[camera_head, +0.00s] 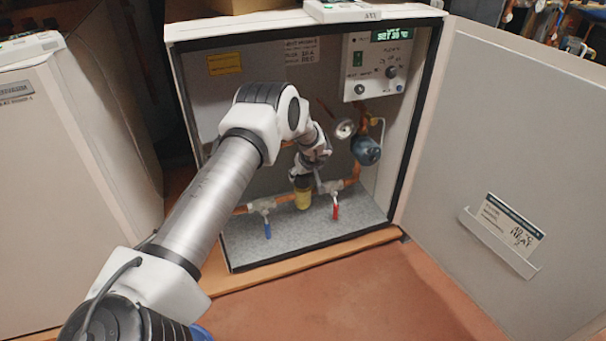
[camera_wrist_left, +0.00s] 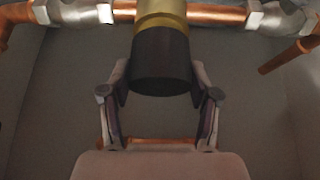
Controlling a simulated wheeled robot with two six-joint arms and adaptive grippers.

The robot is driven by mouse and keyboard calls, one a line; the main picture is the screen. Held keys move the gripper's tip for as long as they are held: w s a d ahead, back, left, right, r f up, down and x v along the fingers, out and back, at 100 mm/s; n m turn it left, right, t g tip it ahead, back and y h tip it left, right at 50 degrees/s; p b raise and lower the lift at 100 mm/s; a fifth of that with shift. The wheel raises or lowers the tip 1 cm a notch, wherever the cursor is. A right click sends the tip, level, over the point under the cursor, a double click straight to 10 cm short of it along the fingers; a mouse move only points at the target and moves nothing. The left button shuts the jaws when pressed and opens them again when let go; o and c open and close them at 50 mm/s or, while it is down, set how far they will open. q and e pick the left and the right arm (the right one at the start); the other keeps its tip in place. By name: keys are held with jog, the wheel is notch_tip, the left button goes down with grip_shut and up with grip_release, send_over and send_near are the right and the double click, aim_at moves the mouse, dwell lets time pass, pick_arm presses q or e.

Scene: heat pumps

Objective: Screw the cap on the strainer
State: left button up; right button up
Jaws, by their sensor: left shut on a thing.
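The strainer is a brass-yellow body (camera_head: 302,197) on the copper pipe low in the open cabinet. In the left wrist view its brass part (camera_wrist_left: 162,15) is at the top centre. The dark cylindrical cap (camera_wrist_left: 160,62) sits in line with the brass and appears to touch it; how far it is threaded I cannot tell. My left gripper (camera_wrist_left: 160,78) is shut on the cap, one finger on each side. In the head view this gripper (camera_head: 304,177) is just above the strainer, and the cap is largely hidden. My right gripper is not in view.
A blue-handled valve (camera_head: 267,230) and a red-handled valve (camera_head: 336,210) flank the strainer. A gauge (camera_head: 345,129), a blue pump (camera_head: 367,150) and a control panel (camera_head: 377,67) are at the right. The cabinet door (camera_head: 510,150) stands open at the right.

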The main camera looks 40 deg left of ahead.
pick_arm(q)
jog(key=shift+f, duration=0.1)
jog(key=shift+f+b, duration=0.3)
jog(key=shift+b, duration=0.05)
jog(key=shift+f, duration=0.15)
dwell(0.3)
jog(key=o, duration=1.2)
jog(key=v, duration=1.2)
